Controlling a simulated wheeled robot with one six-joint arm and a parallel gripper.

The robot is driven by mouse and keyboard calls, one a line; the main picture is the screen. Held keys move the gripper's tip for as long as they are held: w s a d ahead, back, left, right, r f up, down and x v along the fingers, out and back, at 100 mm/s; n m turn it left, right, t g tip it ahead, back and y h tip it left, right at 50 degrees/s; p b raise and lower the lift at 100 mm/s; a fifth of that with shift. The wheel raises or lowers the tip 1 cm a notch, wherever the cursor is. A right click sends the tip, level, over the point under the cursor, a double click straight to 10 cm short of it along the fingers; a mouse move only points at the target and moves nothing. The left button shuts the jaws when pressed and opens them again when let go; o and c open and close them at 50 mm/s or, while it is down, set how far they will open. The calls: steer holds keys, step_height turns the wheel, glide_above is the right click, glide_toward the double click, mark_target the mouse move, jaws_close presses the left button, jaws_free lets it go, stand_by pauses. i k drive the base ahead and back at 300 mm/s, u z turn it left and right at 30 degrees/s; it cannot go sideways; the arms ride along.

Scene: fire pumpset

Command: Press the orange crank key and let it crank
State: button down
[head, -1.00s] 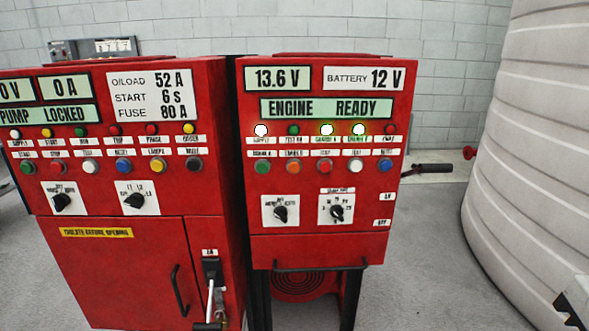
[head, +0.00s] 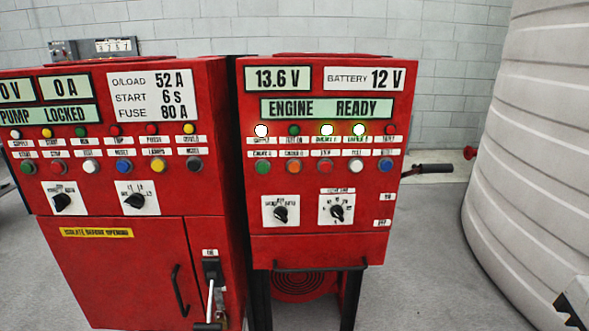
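The orange crank key (head: 294,167) is a round button in the lower button row of the right red panel (head: 320,250). It sits between a green button (head: 263,167) and a red button (head: 325,167). Its small label is too blurred to read. The panel display (head: 327,108) reads ENGINE READY, with 13.6 V and BATTERY 12 V above it. Three lamps in the upper row glow white or green-white. Nothing touches the orange key. My gripper is not clearly seen; only a small white and dark part shows at the lower right edge.
A second red panel (head: 110,275) stands at the left, its display (head: 48,115) reading PUMP LOCKED. A bar handle (head: 318,267) juts from the right panel's lower front. A large pale ribbed tank (head: 535,150) stands at the right. Grey floor lies open between panel and tank.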

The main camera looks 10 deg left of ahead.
mark_target(293, 167)
steer(key=k, duration=1.3)
steer(key=u, duration=0.6)
steer(key=i, duration=0.55)
steer(key=u, duration=0.55)
steer(key=i, duration=0.6)
steer(key=z, duration=0.15)
